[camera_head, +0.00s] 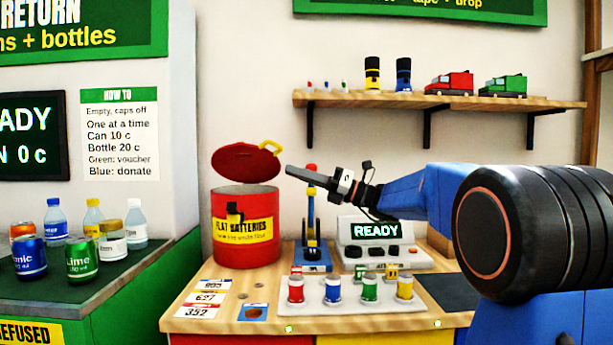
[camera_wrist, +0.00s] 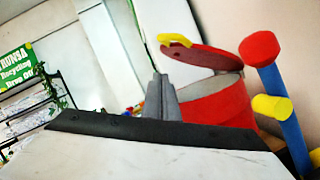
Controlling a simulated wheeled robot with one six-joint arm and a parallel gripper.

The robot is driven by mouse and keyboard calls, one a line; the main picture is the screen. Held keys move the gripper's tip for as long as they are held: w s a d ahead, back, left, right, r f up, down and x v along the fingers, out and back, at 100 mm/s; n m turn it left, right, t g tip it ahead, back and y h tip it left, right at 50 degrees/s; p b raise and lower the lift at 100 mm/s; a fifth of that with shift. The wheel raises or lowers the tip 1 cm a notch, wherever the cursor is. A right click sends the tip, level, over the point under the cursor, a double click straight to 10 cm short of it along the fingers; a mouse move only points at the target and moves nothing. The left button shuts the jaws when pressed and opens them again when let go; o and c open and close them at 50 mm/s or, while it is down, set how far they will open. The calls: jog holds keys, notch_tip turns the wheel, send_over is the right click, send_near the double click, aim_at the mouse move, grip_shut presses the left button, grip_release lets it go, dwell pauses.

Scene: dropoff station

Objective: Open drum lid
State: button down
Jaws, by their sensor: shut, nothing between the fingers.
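A red drum (camera_head: 245,240) with a yellow "FLAT BATTERIES" label stands on the wooden table. Its red lid (camera_head: 243,163) is raised and tilted above the rim, with a yellow handle (camera_head: 270,147) on its upper right edge. My gripper (camera_head: 290,171) is shut and empty, pointing left just right of the lid and apart from it in the head view. In the wrist view the shut fingers (camera_wrist: 161,90) show in front of the drum (camera_wrist: 215,103), with the lid (camera_wrist: 202,57) and handle (camera_wrist: 175,40) beyond.
A blue post tool with a red top (camera_head: 311,225) stands right of the drum, below my gripper. A tray with several small coloured jars (camera_head: 335,306) and a "READY" device (camera_head: 383,240) are further right. A shelf (camera_head: 440,101) hangs above. Cards (camera_head: 207,298) lie in front.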

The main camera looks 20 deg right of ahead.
jog(key=w+a+r, duration=0.3)
jog(key=w+r, duration=0.1)
jog(key=r, duration=0.1)
dwell(0.3)
jog(key=shift+w+r, duration=0.1)
